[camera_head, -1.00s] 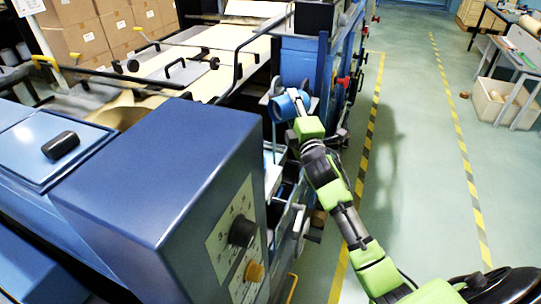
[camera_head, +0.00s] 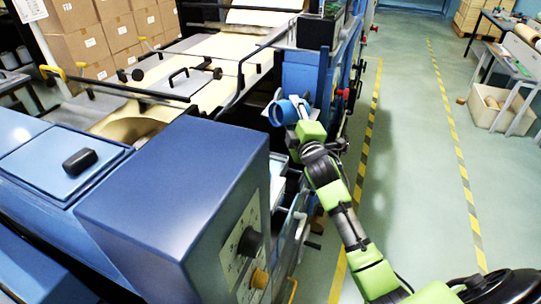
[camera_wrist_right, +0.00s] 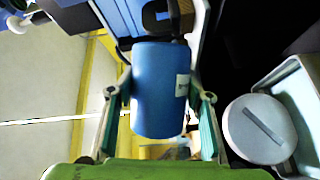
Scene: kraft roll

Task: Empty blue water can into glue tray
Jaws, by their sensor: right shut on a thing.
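The blue water can (camera_head: 283,112) is held beside the blue machine, tilted over with its round opening towards the left. My right gripper (camera_head: 301,112) is shut on it. In the right wrist view the can (camera_wrist_right: 160,88) sits between the two fingers and shows a small white label. A pale tray (camera_wrist_right: 306,88), which looks like the glue tray, lies at the right of that view, beside a round grey-white part (camera_wrist_right: 260,128). In the head view a pale edge (camera_head: 279,164) shows below the can, largely hidden by the machine. I cannot see any water. My left gripper is out of view.
A blue control box (camera_head: 170,190) with knobs stands in front, left of my right arm. Black bars and handles (camera_head: 195,72) cross the machine. The green floor aisle (camera_head: 410,150) on the right, with yellow-black lines, is clear. Cardboard boxes (camera_head: 95,45) stand at the back left.

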